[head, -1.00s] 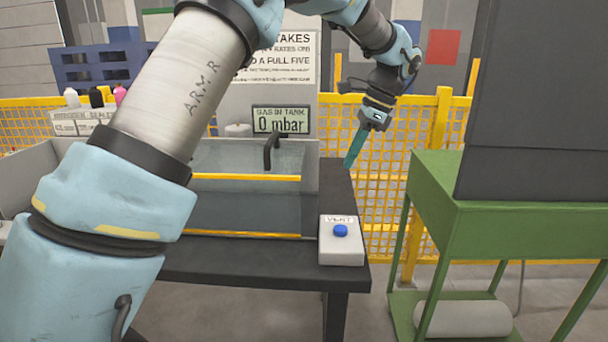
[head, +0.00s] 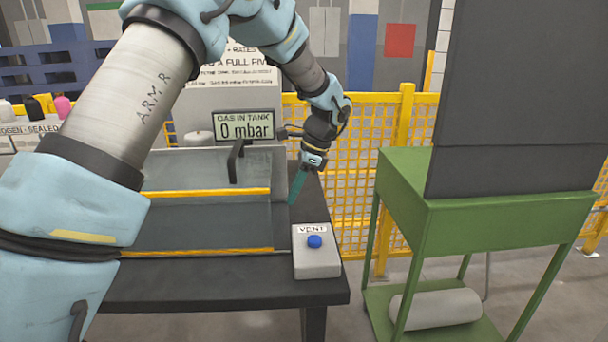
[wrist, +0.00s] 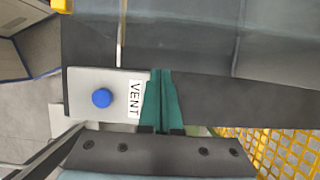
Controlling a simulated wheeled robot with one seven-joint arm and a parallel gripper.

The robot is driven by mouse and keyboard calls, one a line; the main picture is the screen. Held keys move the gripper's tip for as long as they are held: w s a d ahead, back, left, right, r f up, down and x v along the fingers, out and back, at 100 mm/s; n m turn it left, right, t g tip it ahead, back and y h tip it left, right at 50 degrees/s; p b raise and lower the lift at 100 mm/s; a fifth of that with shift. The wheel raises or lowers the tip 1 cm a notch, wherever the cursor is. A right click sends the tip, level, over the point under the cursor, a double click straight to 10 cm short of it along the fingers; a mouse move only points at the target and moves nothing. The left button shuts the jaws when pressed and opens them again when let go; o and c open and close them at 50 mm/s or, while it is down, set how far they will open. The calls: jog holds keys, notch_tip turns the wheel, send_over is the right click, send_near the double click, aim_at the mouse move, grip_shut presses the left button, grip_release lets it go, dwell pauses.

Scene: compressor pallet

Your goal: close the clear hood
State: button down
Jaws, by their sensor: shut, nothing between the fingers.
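The clear hood (head: 205,215) is on the dark table, a see-through panel between an upper and a lower yellow bar. A black handle (head: 236,162) stands at its back. I cannot tell how far open it is, and my arm hides its left part. My gripper (head: 296,188), with teal fingers, is shut and empty, pointing down just right of the hood's right end, behind the vent box. In the wrist view the shut fingers (wrist: 160,98) show beside the vent box; a glassy panel (wrist: 180,40) lies above them. I see no clear contact.
The vent box (head: 316,262) with a blue button sits at the table's front right corner. A gauge display (head: 245,126) reading 0 mbar stands behind the hood. A green stand (head: 480,225) with a dark panel is to the right. Yellow mesh fencing (head: 350,190) runs behind.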

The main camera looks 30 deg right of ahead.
jog(key=shift+w+a+r+p, duration=0.15)
jog(key=shift+w+a, duration=0.15)
jog(key=shift+a, duration=0.4)
jog(key=shift+w+a+p, duration=0.15)
jog(key=shift+w+a, duration=0.15)
jog(key=shift+a, duration=0.35)
jog(key=w+a+p, duration=0.2)
jog(key=w+a, duration=0.4)
jog(key=a, duration=0.7)
jog(key=w+a+p, duration=0.3)
jog(key=w+a, duration=0.3)
jog(key=a, duration=0.8)
jog(key=w+a+p, duration=0.3)
jog(key=w+a, duration=0.3)
jog(key=a, duration=0.7)
jog(key=shift+w+a, duration=0.25)
jog(key=shift+w, duration=0.15)
jog(key=shift+a, duration=0.1)
